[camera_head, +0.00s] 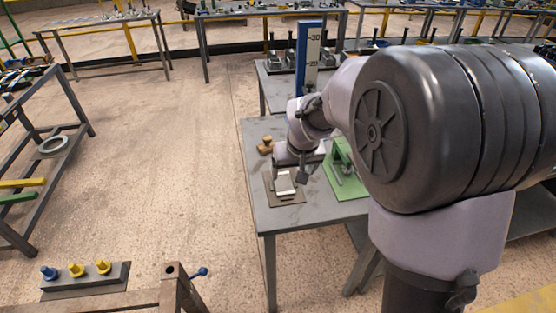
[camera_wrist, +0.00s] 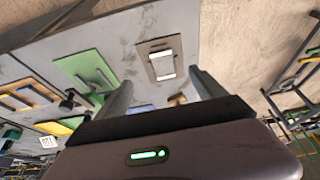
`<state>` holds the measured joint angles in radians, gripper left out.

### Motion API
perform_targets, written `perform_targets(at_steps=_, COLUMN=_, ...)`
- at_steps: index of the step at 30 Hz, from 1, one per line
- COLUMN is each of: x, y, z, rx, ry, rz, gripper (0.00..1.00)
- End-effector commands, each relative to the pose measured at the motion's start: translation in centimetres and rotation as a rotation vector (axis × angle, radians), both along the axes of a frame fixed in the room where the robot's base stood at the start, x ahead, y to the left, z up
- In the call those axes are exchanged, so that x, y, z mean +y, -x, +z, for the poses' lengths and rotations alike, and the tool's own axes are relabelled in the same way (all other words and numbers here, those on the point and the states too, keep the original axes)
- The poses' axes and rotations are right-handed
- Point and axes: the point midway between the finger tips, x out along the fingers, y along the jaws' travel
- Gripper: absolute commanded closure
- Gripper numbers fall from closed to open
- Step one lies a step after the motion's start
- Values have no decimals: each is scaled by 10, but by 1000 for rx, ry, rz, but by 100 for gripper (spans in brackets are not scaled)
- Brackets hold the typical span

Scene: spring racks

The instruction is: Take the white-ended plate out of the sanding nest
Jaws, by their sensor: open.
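The plate (camera_head: 284,183), pale with white at its ends, lies flat in the sanding nest (camera_head: 288,199), a brownish-grey base on the grey table. In the wrist view the plate (camera_wrist: 162,65) sits in the nest (camera_wrist: 172,43), beyond my fingertips. My gripper (camera_head: 291,176) is above the near part of the table, by the nest, and partly covers its far side. In the wrist view my gripper (camera_wrist: 160,82) has its two fingers wide apart with nothing between them. It appears clear of the plate.
A green fixture (camera_head: 346,171) stands to the right of the nest on the same grey table (camera_head: 315,212). A small brown wooden block (camera_head: 265,146) lies behind the nest, to the left. A blue scale post (camera_head: 309,55) rises farther back. Open floor lies left of the table.

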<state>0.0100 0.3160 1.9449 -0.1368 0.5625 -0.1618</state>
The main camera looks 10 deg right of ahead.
Motion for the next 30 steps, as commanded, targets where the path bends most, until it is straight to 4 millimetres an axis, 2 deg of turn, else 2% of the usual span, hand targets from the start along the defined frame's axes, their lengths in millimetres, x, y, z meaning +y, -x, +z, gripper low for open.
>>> perform_targets(at_steps=1, x=0, y=-4, z=-22, rx=5, ry=0, rz=-1, gripper=20)
perform_targets(at_steps=3, x=0, y=-13, z=-43, rx=5, ry=0, rz=-1, gripper=20)
perform_targets(at_steps=9, x=0, y=-33, z=-89, rx=4, ry=-2, rz=-1, gripper=20)
perform_targets(at_steps=16, x=2, y=-43, z=-108, rx=3, ry=-2, rz=-2, gripper=20)
perform_targets(at_steps=22, x=4, y=-60, z=-144, rx=4, ry=-2, rz=-2, gripper=20)
perform_targets(at_steps=28, x=4, y=-62, z=-143, rx=2, ry=-2, rz=-2, gripper=20)
perform_targets(at_steps=29, x=4, y=-62, z=-143, rx=2, ry=-2, rz=-2, gripper=22)
perform_targets(at_steps=30, x=4, y=-62, z=-143, rx=2, ry=-2, rz=-2, gripper=30)
